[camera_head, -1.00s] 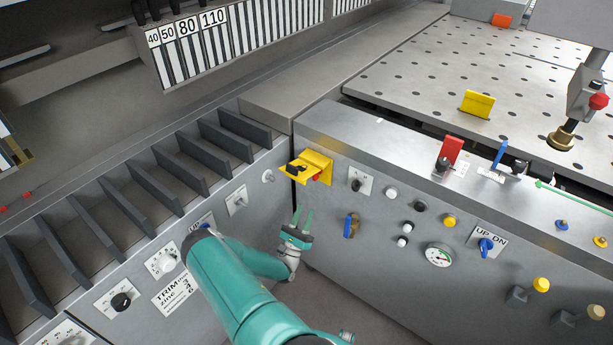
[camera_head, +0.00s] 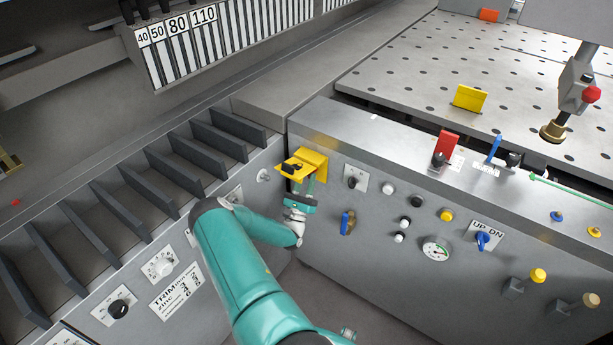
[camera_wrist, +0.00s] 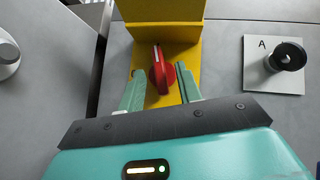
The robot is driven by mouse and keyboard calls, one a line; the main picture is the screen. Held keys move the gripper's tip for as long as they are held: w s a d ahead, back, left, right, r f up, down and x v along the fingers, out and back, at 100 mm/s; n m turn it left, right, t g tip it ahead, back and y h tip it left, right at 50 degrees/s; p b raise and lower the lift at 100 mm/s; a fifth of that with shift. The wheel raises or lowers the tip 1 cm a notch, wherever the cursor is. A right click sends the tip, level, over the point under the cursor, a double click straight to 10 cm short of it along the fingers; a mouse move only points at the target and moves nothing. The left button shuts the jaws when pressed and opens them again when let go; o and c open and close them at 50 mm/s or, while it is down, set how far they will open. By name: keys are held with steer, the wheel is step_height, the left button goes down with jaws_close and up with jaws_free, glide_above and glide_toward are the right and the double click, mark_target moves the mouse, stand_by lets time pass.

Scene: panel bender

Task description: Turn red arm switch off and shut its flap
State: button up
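A red rotary switch (camera_wrist: 161,75) sits in a yellow housing. Its handle stands near upright, with a white line at the upper end. The yellow flap (camera_head: 303,162) sticks out open above it, with a black part on it; the flap's inner side also shows in the wrist view (camera_wrist: 160,12). My gripper (camera_wrist: 159,78) is open, with one green finger on each side of the red handle. Gaps show between fingers and handle, so I see no grip. In the head view my gripper (camera_head: 306,187) is just below the flap, which hides the switch there.
A black knob on a white plate (camera_wrist: 285,58) is right of the housing. A blue-handled switch (camera_head: 347,222) sits below right. A red flap (camera_head: 447,143) stands on the top ledge. Dark fins (camera_head: 205,150) line the left panel.

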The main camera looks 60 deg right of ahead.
steer(key=shift+x, duration=0.8)
jaws_close()
